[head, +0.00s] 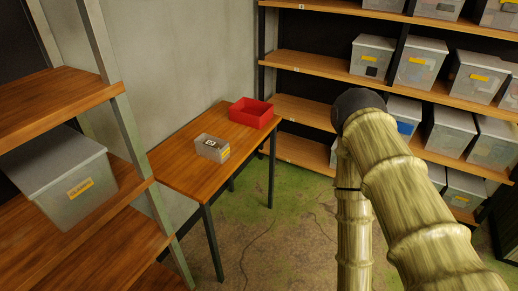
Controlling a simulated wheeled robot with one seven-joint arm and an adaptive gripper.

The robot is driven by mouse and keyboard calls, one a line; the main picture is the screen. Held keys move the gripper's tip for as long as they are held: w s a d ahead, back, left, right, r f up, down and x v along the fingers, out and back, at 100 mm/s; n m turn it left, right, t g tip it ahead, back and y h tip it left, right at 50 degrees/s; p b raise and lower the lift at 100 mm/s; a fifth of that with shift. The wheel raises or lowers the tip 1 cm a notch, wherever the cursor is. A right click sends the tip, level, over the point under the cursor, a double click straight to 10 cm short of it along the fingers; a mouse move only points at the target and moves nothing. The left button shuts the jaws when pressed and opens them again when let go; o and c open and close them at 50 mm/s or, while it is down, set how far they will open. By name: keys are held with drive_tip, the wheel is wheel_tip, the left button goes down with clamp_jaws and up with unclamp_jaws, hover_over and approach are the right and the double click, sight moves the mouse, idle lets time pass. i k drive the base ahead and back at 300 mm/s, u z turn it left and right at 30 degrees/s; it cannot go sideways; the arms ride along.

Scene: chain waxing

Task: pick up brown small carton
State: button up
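I cannot clearly make out a brown small carton in the head view. A small open translucent bin (201,153) with a yellow label stands on the wooden table (178,168). Something with a dark and white marking shows inside this bin, but it is too small to identify. A red open box (251,112) stands behind it near the table's far end; its inside looks empty from here. My arm fills the right of the view, bending down from its elbow, and my gripper is out of view below the bottom edge.
A wooden shelf on the left holds a lidded grey bin (62,175) with a yellow label. A tall shelf at the back right holds several lidded bins (372,56), partly hidden by my arm. The floor (285,235) between table and arm is clear.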

sight(215, 145)
drive_tip(key=z, duration=1.05)
drive_tip(key=i, duration=1.3)
drive_tip(key=u, duration=1.45)
